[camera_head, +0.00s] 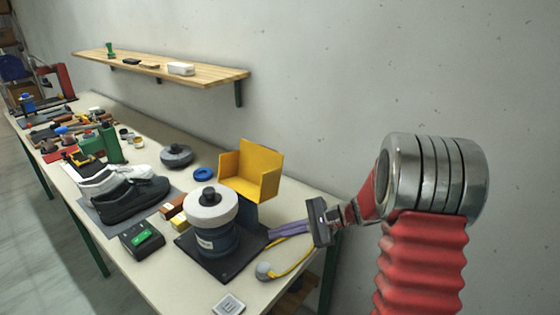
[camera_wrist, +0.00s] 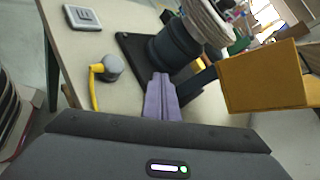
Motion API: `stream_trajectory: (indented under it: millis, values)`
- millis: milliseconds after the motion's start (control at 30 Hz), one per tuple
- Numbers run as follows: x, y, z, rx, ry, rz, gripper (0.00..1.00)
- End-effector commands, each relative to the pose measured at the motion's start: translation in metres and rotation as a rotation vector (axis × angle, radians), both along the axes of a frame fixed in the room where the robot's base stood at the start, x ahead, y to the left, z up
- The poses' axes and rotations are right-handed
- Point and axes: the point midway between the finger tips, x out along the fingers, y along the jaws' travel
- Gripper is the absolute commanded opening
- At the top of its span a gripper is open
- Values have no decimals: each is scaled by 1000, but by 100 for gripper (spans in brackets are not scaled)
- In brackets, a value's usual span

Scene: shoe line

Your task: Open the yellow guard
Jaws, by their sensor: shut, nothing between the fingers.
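The yellow guard (camera_head: 258,172) is an angular open-sided shell. It stands behind and to the right of the pale grinding wheel (camera_head: 211,206), above a dark blue post (camera_head: 245,212), and does not cover the wheel's top. In the wrist view the guard (camera_wrist: 272,80) fills the right side. The wheel sits on a dark blue round machine body (camera_head: 222,242) on a black base plate (camera_head: 196,252). My gripper (camera_head: 270,237) has purple fingers, shut and empty. Its tips are low beside the machine body, below the guard; I cannot tell whether they touch the machine.
A grey round knob (camera_head: 264,270) with a yellow cable lies near my fingers. A small grey switch plate (camera_head: 228,304) is at the bench's near end. Black shoe (camera_head: 130,200), dark box with green display (camera_head: 142,238) and blue ring (camera_head: 203,174) stand left. A wall shelf (camera_head: 160,68) hangs behind.

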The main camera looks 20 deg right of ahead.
Motion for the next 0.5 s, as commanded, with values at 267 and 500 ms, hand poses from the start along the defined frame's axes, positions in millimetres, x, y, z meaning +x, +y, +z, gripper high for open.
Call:
stream_trajectory:
  millis: [267,500]
  values:
    - [68,-53,5,305,-37,-240,0]
    - [114,-110,29,558,-135,-418,0]
